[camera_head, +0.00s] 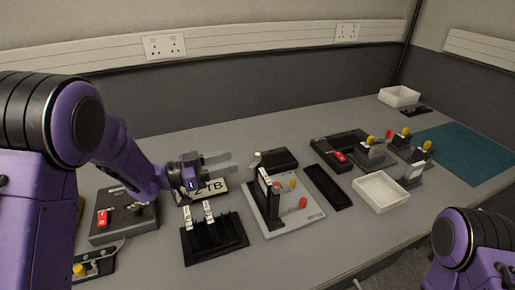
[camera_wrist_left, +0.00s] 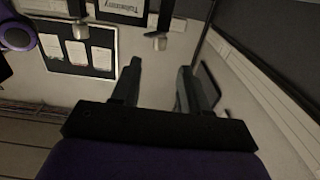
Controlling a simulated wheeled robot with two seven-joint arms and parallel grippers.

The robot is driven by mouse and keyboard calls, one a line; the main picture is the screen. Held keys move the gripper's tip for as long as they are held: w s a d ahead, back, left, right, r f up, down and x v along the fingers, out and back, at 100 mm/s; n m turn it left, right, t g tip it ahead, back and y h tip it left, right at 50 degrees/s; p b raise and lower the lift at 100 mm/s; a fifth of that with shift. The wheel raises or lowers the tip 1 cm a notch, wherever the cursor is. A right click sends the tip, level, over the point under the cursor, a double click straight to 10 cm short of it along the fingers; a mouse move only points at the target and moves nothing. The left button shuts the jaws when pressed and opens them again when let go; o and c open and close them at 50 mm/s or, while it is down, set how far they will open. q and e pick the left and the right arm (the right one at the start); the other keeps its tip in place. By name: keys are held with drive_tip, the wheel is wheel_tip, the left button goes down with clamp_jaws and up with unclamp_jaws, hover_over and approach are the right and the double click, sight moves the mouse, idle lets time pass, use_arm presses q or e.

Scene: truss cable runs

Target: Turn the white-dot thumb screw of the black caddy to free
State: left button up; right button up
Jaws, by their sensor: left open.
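A black upright holder (camera_head: 266,203) stands on a pale grey plate (camera_head: 300,222) near the middle of the bench. It has a white label, and red and yellow knobs are beside it. I cannot tell for sure that it is the black caddy, and no white-dot thumb screw can be made out. My left gripper (camera_head: 230,163) is open and empty, to the left of this holder and above a white plate lettered "TB" (camera_head: 214,187). Its two fingers also show in the left wrist view (camera_wrist_left: 159,67), apart with nothing between them. My right gripper is out of view.
A black rack with white-tagged pieces (camera_head: 226,242) stands in front. A grey box with a red switch (camera_head: 142,224) is at left. A black tray (camera_head: 328,187), white bin (camera_head: 366,193) and yellow-knobbed fixtures (camera_head: 371,153) are right. The teal mat (camera_head: 465,150) has clear room.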

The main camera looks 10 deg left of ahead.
sight(257, 154)
use_arm(q)
drive_tip(key=p+x, duration=0.2)
drive_tip(key=x, duration=0.7)
drive_tip(key=shift+w+d, duration=0.1)
drive_tip(key=shift+d, duration=0.05)
clamp_jaws()
